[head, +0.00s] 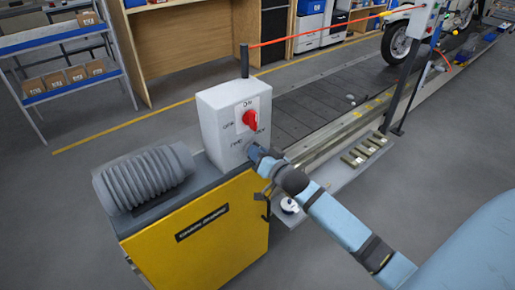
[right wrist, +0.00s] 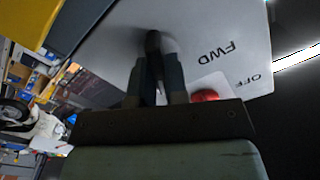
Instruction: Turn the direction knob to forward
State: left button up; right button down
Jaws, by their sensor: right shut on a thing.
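The white control box (head: 224,112) stands on the end of the conveyor, with a red switch (head: 250,119) on its front face and lettering around it. My right gripper (head: 254,153) is at the lower part of this face, below the red switch. In the right wrist view its fingers (right wrist: 155,68) are shut on the dark direction knob (right wrist: 153,40). The FWD label (right wrist: 229,55) is printed beside the knob, and the red switch (right wrist: 206,95) shows partly behind the gripper. The gripper hides most of the knob, so I cannot tell its setting. My left gripper is not in view.
A yellow cabinet (head: 205,235) and a grey ribbed motor (head: 145,180) are below and left of the box. The slat conveyor (head: 310,107) runs back towards a motorcycle (head: 398,45). A dark post (head: 244,60) with an orange cord rises behind the box. Open floor lies right.

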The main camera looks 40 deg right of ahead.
jog(key=n+p, duration=0.3)
jog(key=shift+a+r+n, duration=0.1)
jog(key=shift+r+n, duration=0.1)
jog(key=shift+n, duration=0.1)
jog(key=n+p, duration=0.2)
jog(key=n, duration=0.1)
jog(key=shift+n, duration=0.3)
jog(key=n+p, duration=0.1)
jog(key=n, duration=0.2)
jog(key=shift+a+f, duration=0.1)
jog(key=shift+a, duration=0.05)
jog(key=shift+n+p, duration=0.3)
jog(key=shift+n, duration=0.6)
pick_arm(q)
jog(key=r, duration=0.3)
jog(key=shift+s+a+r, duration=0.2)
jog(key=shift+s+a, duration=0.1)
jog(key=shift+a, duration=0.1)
pick_arm(e)
jog(key=shift+f+n, duration=0.1)
jog(key=shift+n, duration=0.5)
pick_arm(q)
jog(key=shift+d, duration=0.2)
pick_arm(e)
jog(key=shift+n, duration=0.3)
jog(key=c, duration=1.1)
grip_release()
jog(key=shift+c, duration=0.2)
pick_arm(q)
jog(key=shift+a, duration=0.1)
